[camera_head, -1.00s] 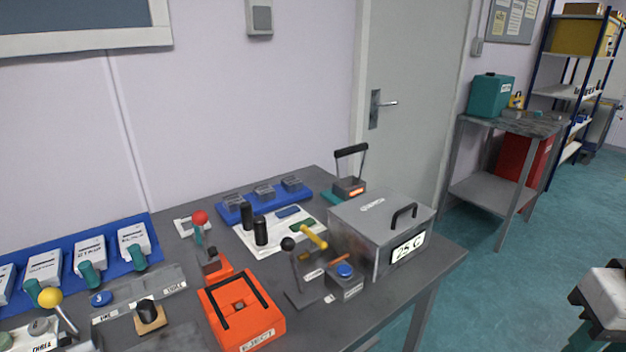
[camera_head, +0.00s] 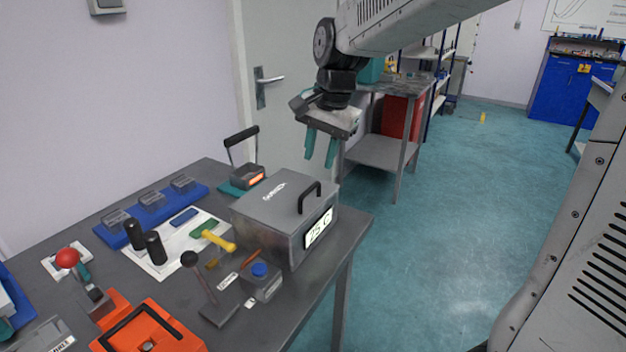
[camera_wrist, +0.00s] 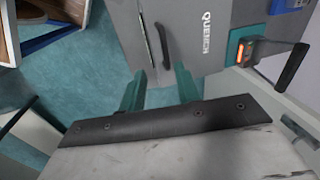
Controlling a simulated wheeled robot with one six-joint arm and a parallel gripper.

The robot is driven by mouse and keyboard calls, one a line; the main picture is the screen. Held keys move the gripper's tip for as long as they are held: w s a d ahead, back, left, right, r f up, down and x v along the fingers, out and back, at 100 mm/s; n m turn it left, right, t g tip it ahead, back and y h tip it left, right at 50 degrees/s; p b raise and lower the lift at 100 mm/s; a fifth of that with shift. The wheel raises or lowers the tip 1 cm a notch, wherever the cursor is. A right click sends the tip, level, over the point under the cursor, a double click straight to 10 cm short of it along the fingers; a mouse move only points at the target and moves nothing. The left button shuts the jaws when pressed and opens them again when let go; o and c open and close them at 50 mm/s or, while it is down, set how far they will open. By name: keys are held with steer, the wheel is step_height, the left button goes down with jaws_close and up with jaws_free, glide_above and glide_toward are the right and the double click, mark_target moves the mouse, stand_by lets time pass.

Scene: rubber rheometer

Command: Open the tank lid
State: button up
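The tank (camera_head: 262,232) is a grey metal box at the table's right end with a "25 C" display on its front. Its flat lid (camera_head: 258,200) is shut and carries a black bar handle (camera_head: 310,196). In the wrist view the lid (camera_wrist: 185,25) reads "QUENCH", and its handle (camera_wrist: 163,46) shows just past my fingertips. My gripper (camera_head: 319,162) hangs above the tank's right side, fingers pointing down. Its two teal fingers are apart with nothing between them, as the wrist view of the gripper (camera_wrist: 160,72) also shows. No contact with the handle is visible.
A device with a black lever and orange light (camera_head: 248,177) stands behind the tank. A lever with a black knob (camera_head: 190,259) and a box with a blue button (camera_head: 260,271) stand in front-left. Free floor lies right of the table; a metal stand (camera_head: 385,155) is beyond.

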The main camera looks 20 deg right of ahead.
mark_target(311, 187)
steer(key=f, duration=0.2)
steer(key=w+f, duration=0.1)
steer(key=f, duration=0.2)
steer(key=w+a+f, duration=0.1)
steer(key=f, duration=0.2)
steer(key=shift+w, duration=0.25)
jaws_close()
steer(key=shift+d, duration=0.2)
steer(key=shift+w+r, duration=0.1)
steer(key=shift+r, duration=0.05)
